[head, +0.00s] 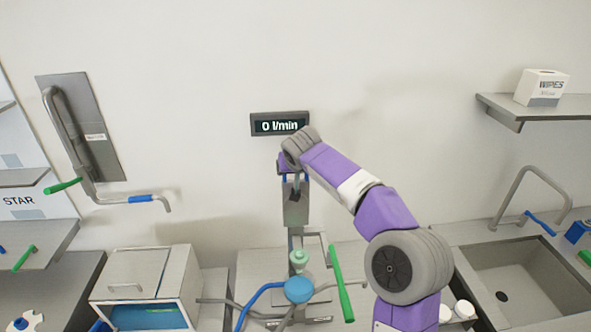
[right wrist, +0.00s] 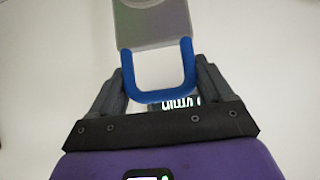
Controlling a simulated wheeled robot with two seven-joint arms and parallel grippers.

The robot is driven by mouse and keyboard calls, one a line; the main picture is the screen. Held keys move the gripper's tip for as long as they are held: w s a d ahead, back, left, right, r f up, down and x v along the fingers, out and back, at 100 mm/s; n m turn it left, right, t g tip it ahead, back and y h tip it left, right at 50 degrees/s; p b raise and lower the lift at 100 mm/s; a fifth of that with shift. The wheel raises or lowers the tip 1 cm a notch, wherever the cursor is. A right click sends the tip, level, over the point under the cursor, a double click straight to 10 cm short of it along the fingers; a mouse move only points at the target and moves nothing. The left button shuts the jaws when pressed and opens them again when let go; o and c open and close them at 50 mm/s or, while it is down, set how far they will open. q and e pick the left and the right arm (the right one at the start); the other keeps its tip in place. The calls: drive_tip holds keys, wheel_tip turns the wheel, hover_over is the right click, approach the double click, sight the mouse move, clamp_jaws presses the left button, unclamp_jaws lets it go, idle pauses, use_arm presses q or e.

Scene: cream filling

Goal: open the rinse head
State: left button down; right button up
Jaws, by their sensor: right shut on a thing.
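A grey upright metal piece (head: 296,212), which I take to be the rinse head, stands below the wall display. A blue U-shaped handle (right wrist: 166,97) is joined to a grey plate (right wrist: 153,24) in the right wrist view. My right gripper (right wrist: 158,80) is shut on this handle, with a dark finger at each side of it. In the head view my right arm reaches up from the lower right and its wrist hides most of the grip. My left gripper is in neither view.
The display (head: 279,124) reads 0 l/min. Below the metal piece are a blue round cap (head: 298,290), curved pipes and a green lever (head: 341,283). A metal box (head: 136,275) stands left, a sink (head: 525,280) right. The wall around the arm is mostly clear.

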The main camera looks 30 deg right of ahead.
drive_tip(key=o, duration=1.2)
drive_tip(key=shift+f, duration=0.65)
drive_tip(key=shift+c, duration=0.2)
drive_tip(key=shift+o, duration=0.6)
drive_tip(key=shift+w+d, duration=0.15)
drive_tip(key=shift+w, duration=0.05)
drive_tip(key=v, duration=0.7)
drive_tip(key=shift+r, duration=0.3)
